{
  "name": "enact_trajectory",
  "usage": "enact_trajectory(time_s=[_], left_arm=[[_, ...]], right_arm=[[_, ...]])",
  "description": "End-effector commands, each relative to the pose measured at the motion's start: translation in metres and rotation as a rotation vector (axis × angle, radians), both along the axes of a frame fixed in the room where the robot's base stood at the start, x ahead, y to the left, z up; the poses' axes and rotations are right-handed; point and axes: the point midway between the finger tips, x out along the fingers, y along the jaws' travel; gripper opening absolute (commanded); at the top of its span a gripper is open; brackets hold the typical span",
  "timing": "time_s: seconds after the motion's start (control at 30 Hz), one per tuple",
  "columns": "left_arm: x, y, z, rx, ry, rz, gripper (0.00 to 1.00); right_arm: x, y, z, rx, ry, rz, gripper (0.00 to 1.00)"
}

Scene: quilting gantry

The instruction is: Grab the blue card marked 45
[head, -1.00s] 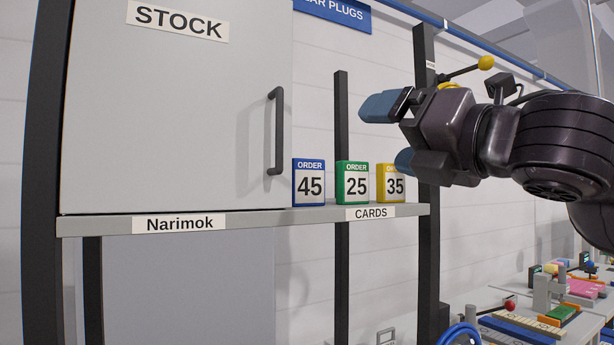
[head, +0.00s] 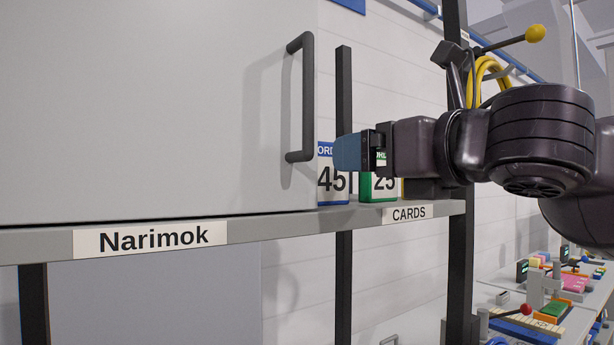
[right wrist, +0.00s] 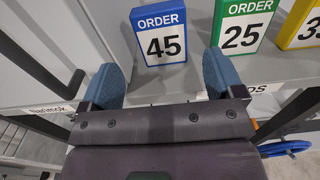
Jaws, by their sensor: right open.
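The blue card marked 45 (head: 331,181) stands upright on the shelf, just right of the cabinet handle. In the head view my right gripper (head: 347,153) hides part of it. In the right wrist view the card (right wrist: 160,32) stands ahead of my open fingers, roughly centred between them, and looks apart from both. My right gripper (right wrist: 163,80) is open and empty. The green card marked 25 (head: 380,186) stands to the right, partly behind my gripper; it also shows in the wrist view (right wrist: 242,27). My left gripper is not in view.
The grey cabinet door (head: 150,110) with its dark handle (head: 302,97) is close on the left. The yellow card (right wrist: 300,28) stands right of the green one. The shelf edge (head: 300,222) runs below, and a dark post (head: 459,260) rises on the right.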

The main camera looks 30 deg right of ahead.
Motion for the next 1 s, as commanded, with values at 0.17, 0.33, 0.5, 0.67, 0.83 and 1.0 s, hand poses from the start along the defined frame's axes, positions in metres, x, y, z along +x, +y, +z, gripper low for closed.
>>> enact_trajectory(time_s=[0.17, 0.33, 0.5, 0.67, 0.83, 1.0], left_arm=[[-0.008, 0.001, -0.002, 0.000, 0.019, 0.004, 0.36], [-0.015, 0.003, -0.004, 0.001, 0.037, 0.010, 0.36], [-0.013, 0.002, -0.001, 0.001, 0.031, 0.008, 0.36], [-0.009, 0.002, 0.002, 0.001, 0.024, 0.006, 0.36], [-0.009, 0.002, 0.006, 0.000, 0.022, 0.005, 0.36], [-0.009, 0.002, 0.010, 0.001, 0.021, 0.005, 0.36]], right_arm=[[0.014, 0.001, 0.002, 0.004, 0.000, 0.001, 0.87], [0.034, 0.005, 0.002, 0.004, 0.001, 0.003, 0.87], [0.050, 0.007, 0.001, 0.003, -0.001, 0.001, 0.87], [0.055, 0.008, 0.001, 0.001, -0.001, 0.000, 0.87], [0.068, 0.010, 0.001, 0.004, 0.002, 0.002, 0.87], [0.088, 0.013, 0.002, 0.004, 0.003, 0.002, 0.87]])
